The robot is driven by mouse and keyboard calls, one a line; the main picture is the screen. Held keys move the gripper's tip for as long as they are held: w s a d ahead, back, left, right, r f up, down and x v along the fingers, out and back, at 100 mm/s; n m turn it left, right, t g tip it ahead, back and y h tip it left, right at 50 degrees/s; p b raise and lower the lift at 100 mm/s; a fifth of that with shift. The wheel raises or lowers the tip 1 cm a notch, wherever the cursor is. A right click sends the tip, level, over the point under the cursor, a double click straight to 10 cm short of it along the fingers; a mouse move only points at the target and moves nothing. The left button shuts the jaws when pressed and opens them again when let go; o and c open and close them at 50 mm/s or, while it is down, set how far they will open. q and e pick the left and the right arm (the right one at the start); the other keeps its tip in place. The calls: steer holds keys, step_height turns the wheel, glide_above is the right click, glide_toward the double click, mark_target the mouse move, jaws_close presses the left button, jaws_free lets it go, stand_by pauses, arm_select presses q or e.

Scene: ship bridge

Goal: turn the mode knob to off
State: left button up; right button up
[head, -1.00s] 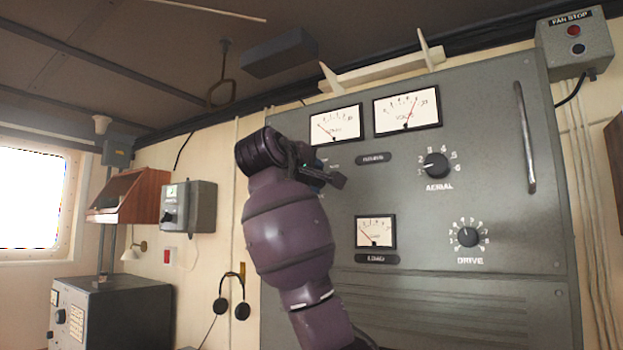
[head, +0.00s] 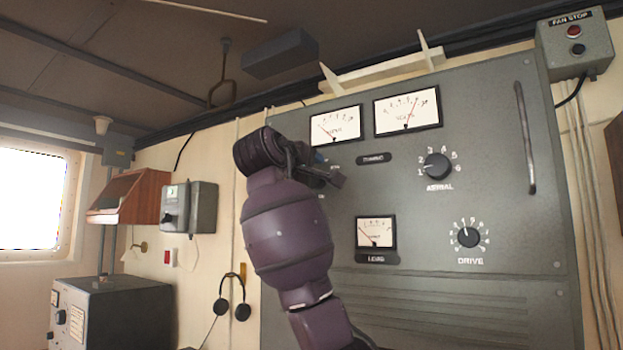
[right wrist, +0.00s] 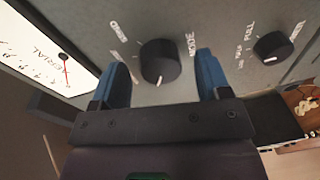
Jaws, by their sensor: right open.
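The mode knob (right wrist: 160,62) is a round black knob on the grey panel, with the word MODE beside it in the right wrist view. My right gripper (right wrist: 165,80) is open, its two blue fingers on either side of the knob with gaps showing. I cannot tell whether the fingertips reach the panel. In the head view my purple right arm and gripper (head: 330,170) cover the knob. My left gripper is not in view.
A second small knob (right wrist: 272,46) sits beside the mode knob. The grey cabinet also carries the AERIAL knob (head: 437,167), the DRIVE knob (head: 468,236) and dial meters (head: 407,110). Headphones (head: 232,300) hang on the wall to the left.

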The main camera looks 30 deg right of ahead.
steer(key=b+v, duration=0.2)
steer(key=v, duration=0.8)
steer(key=shift+a, duration=0.25)
steer(key=shift+s+r, duration=0.1)
